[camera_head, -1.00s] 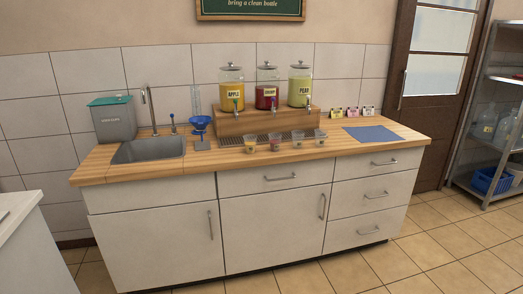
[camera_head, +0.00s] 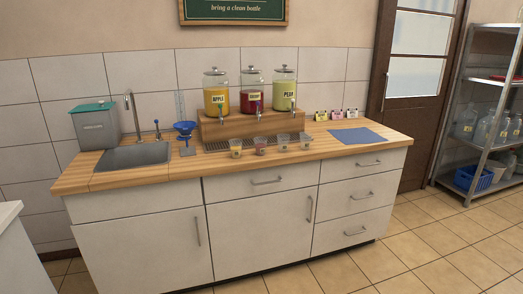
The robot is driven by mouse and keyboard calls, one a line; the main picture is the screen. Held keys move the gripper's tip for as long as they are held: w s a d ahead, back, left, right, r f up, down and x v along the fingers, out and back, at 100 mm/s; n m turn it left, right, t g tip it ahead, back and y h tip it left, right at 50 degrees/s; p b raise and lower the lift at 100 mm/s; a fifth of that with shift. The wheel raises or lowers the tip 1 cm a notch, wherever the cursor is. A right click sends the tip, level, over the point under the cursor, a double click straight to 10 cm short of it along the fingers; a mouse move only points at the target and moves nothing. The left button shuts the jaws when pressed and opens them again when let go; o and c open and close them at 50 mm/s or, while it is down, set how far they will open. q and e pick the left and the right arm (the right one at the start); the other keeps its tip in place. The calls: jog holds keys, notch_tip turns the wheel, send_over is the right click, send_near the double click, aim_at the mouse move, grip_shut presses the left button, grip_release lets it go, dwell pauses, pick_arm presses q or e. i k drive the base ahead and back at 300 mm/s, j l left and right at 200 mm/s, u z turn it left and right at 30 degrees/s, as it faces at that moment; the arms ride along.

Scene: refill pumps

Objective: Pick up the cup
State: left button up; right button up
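Several small clear cups stand in a row on the wooden counter (camera_head: 110,178), in front of the drip grate below the dispensers. The leftmost cup (camera_head: 235,148) looks yellowish inside, and the cup beside it (camera_head: 260,146) looks reddish. Two more cups, one at the middle right (camera_head: 283,142) and one at the far right (camera_head: 306,141), look clear or nearly so; their contents are too small to tell. Neither of my grippers shows in the head view.
Apple (camera_head: 216,100), cherry (camera_head: 252,98) and pear (camera_head: 284,96) dispensers stand on a wooden riser (camera_head: 222,131). A sink (camera_head: 133,156) and blue funnel stand (camera_head: 185,128) are left; a blue mat (camera_head: 356,136) is right. Cabinets face the tiled floor (camera_head: 420,255).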

aim_at(260, 147)
jog(key=i+j, duration=0.5)
jog(key=i+j+z, duration=0.1)
jog(key=i+j, duration=0.4)
jog(key=j, duration=0.1)
